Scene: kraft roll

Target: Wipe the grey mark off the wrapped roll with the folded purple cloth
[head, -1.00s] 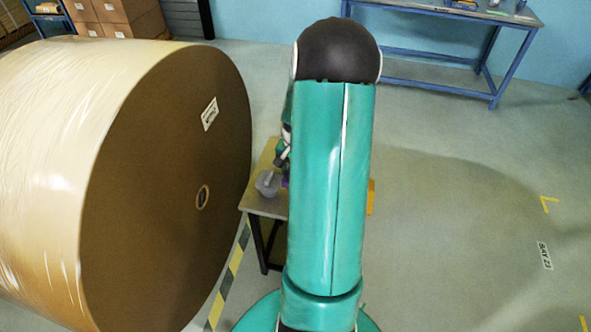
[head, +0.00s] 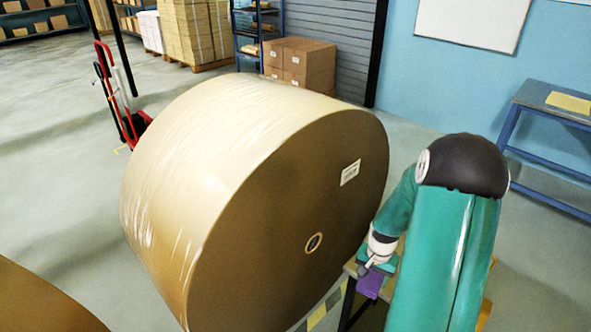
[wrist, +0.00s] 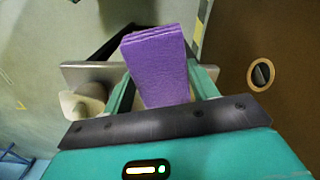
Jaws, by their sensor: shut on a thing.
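The large wrapped roll (head: 215,170) lies on its side in the head view, with clear film around its curved face and a brown flat end. I see no grey mark on the parts that show. My gripper (wrist: 160,88) is shut on the folded purple cloth (wrist: 157,55), which sticks out beyond the fingers in the wrist view. The cloth also shows in the head view (head: 370,284), in front of the roll's flat end and apart from it as far as I can tell. My arm hides part of the table there.
A second roll (head: 40,305) is at the lower left of the head view. A red hand truck (head: 120,105), cartons (head: 300,62) and a blue bench (head: 555,110) stand farther back.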

